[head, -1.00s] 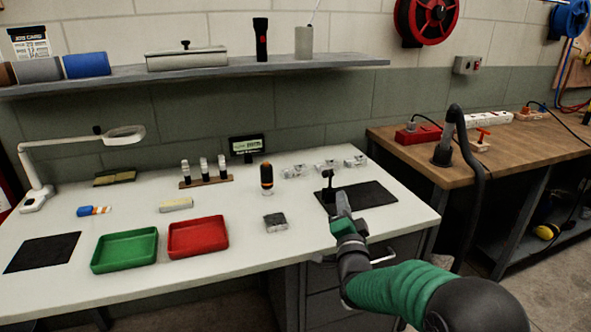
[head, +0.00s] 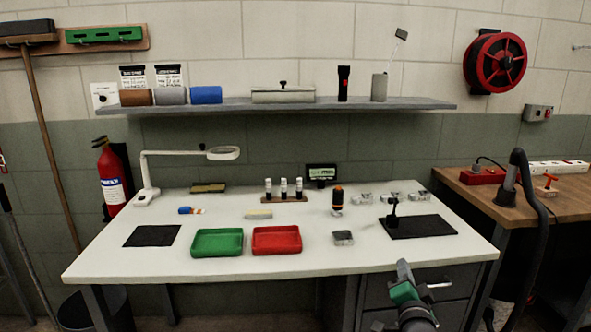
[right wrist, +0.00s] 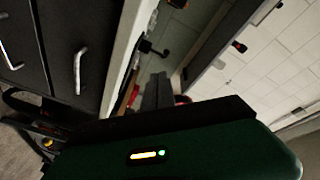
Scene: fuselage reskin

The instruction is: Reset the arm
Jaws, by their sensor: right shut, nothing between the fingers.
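My right gripper (head: 403,268) is low at the front right of the white table (head: 120,262), near its front edge. It is shut and empty. In the right wrist view the dark fingers of the right gripper (right wrist: 157,92) point up past the table edge, with nothing between them. My left gripper is not in view.
On the table are a green tray (head: 217,255), a red tray (head: 276,252), a black mat (head: 440,231) with a small black stand (head: 393,213), and an orange-and-black bottle (head: 337,199). Drawers with a handle (right wrist: 80,72) lie below the table. A wooden bench (head: 500,210) stands at right.

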